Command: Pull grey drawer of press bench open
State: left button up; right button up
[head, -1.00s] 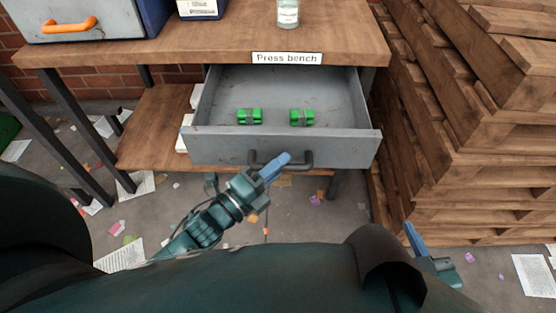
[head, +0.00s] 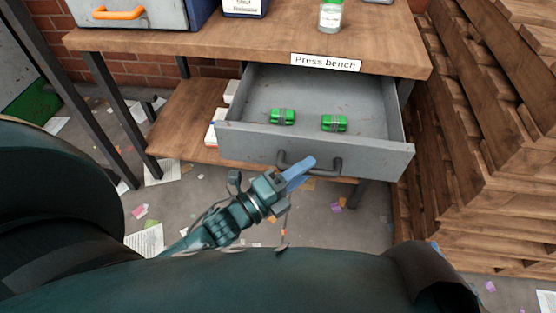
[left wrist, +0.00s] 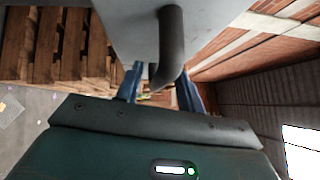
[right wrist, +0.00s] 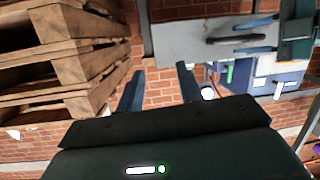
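The grey drawer (head: 262,148) of the press bench (head: 245,40) is pulled well out, with two green items (head: 282,117) (head: 334,123) inside. Its dark bar handle (head: 336,166) is on the front panel. My left gripper (head: 306,172) is at the handle, its blue fingers overlapping the bar in the head view. In the left wrist view the fingers stand apart, with the handle (left wrist: 172,45) reaching between them; no firm grip shows. My right gripper (right wrist: 160,85) is open and empty, low by the pallets; in the head view it is almost wholly hidden behind my body.
Stacked wooden pallets (head: 482,150) stand close on the right of the bench. A lower wooden shelf (head: 185,130) and dark legs are at left. A bottle (head: 330,15) and bins stand on the bench top. Paper scraps litter the floor.

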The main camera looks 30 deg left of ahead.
pick_arm(q)
jog(key=p+v, duration=0.1)
jog(key=v, duration=1.1)
pick_arm(e)
jog(key=shift+s+f+g, duration=0.1)
jog(key=shift+s+g, duration=0.2)
jog(key=shift+g, duration=0.2)
jog(key=shift+d, duration=0.1)
